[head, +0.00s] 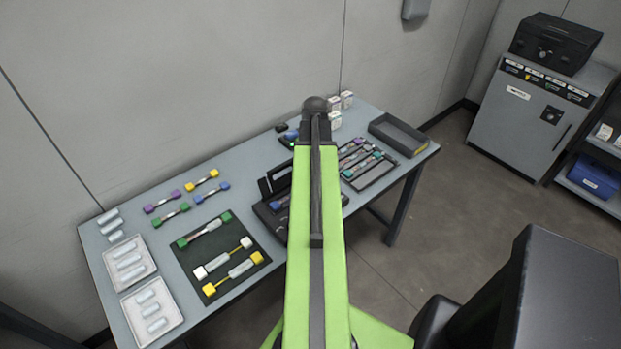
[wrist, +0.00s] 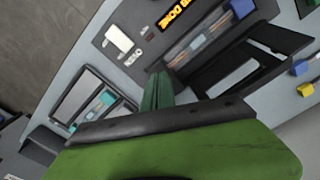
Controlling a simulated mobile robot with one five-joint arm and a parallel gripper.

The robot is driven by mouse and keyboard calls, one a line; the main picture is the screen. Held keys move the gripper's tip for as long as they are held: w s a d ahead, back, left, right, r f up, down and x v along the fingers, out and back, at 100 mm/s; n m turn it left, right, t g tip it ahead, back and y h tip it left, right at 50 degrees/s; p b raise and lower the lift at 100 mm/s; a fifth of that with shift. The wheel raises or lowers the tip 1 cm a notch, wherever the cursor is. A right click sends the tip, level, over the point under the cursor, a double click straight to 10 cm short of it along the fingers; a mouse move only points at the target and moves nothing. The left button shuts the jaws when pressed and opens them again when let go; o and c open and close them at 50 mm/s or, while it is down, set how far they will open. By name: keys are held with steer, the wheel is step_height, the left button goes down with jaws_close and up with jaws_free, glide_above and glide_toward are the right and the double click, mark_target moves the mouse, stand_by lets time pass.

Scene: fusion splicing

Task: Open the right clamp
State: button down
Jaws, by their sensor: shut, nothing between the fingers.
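The dark splicer (head: 270,216) sits mid-table in the head view, largely hidden behind my arm. In the wrist view its body (wrist: 146,66) fills the upper middle, with an orange screen reading DONE (wrist: 178,14) and a recess holding orange and pale strands (wrist: 195,45). A black lid-like frame (wrist: 232,68) stands raised beside the recess. I cannot pick out the right clamp for certain. My gripper (wrist: 157,92) shows as dark green fingers close together over the splicer's edge by the recess. It is shut and empty; contact is unclear. The head view hides it behind my arm.
A dark mat (head: 240,283) with several coloured-end cables lies left of the splicer. White trays (head: 148,338) stand at the table's left end. A cable tray (head: 378,178) and an empty dark bin (head: 402,131) are at the right. A wall runs along the back.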

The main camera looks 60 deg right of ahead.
steer(key=shift+f, duration=0.1)
stand_by(0.4)
steer(key=shift+f+b, duration=0.25)
steer(key=shift+b, duration=0.1)
steer(key=shift+s+a+f+b, duration=0.3)
steer(key=shift+a+b, duration=0.1)
steer(key=shift+b, duration=0.25)
steer(key=shift+f, duration=0.1)
steer(key=shift+w, duration=0.15)
steer(key=shift+w+d+r+p, duration=0.3)
steer(key=shift+w+r+p, duration=0.25)
steer(key=shift+p, duration=0.1)
steer(key=shift+w+d, duration=0.15)
steer(key=shift+w, duration=0.05)
